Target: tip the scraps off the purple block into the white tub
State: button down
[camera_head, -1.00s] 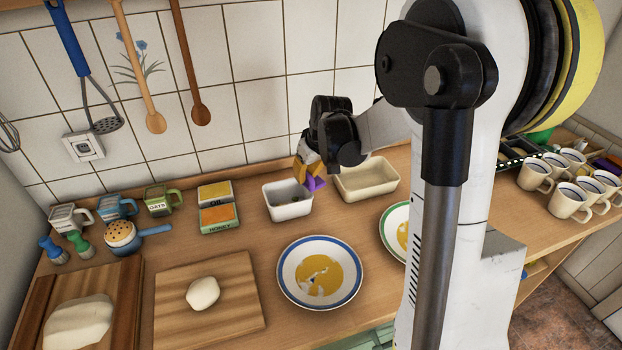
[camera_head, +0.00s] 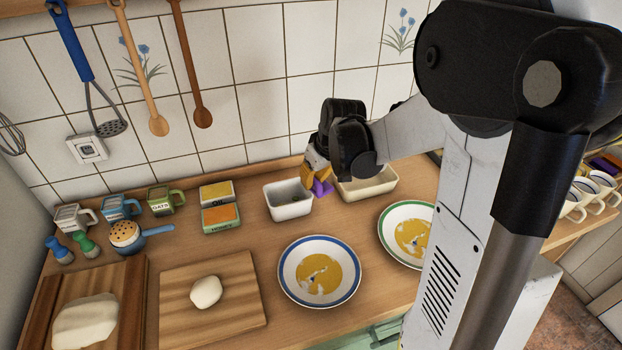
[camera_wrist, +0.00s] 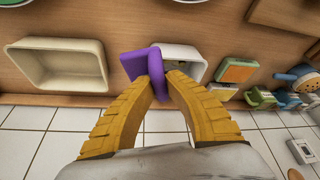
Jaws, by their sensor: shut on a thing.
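My gripper (camera_head: 317,178) is shut on the purple block (camera_head: 322,188), just above the right edge of the white tub (camera_head: 288,205). No scraps can be made out on the visible faces of the block. Small dark specks show inside the tub, too small to identify.
A cream tub (camera_head: 378,187) stands close on the right. Two plates with yellow food (camera_head: 318,270) (camera_head: 411,236) are in front. Oil and honey boxes (camera_head: 220,217) stand left, with cutting boards (camera_head: 235,318) nearer. The tiled wall (camera_head: 255,110) is close behind.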

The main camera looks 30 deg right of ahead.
jog(key=shift+s+a+r+p, duration=0.15)
jog(key=shift+s+r+p, duration=0.3)
jog(key=shift+s, duration=0.6)
jog(key=shift+s+a+r+p, duration=0.2)
jog(key=shift+s+r+p, duration=0.25)
jog(key=shift+s, duration=0.55)
jog(key=shift+s+a+r+p, duration=0.15)
jog(key=shift+s+r+p, duration=0.3)
jog(key=shift+s, duration=0.6)
